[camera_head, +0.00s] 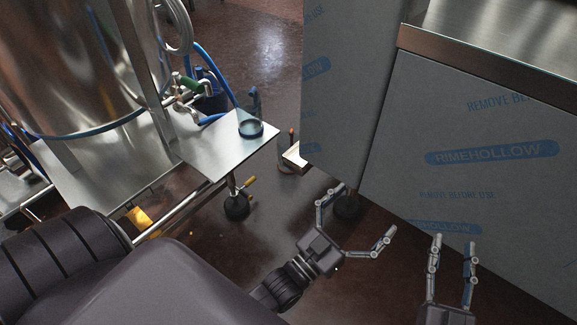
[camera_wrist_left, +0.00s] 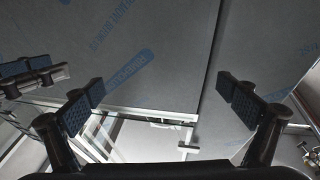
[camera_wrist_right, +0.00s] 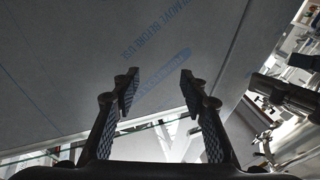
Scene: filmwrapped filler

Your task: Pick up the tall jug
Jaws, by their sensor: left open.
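A clear, blue-tinted vessel (camera_head: 251,127), possibly the tall jug, stands on a small metal shelf (camera_head: 205,150) in the head view. A darker blue container (camera_head: 209,97) is partly hidden behind the pipework to its left. My left gripper (camera_head: 366,210) is open and empty, below and right of the shelf in the picture and apart from both vessels. My right gripper (camera_head: 455,244) is open and empty at the lower right, in front of the film-covered panel. Neither wrist view clearly shows a jug; their spread fingers face the panels (camera_wrist_left: 160,88) (camera_wrist_right: 155,86).
A large steel tank (camera_head: 65,65) with pipes and a blue hose stands at the left. Film-wrapped steel cabinets (camera_head: 470,160) block the right side.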

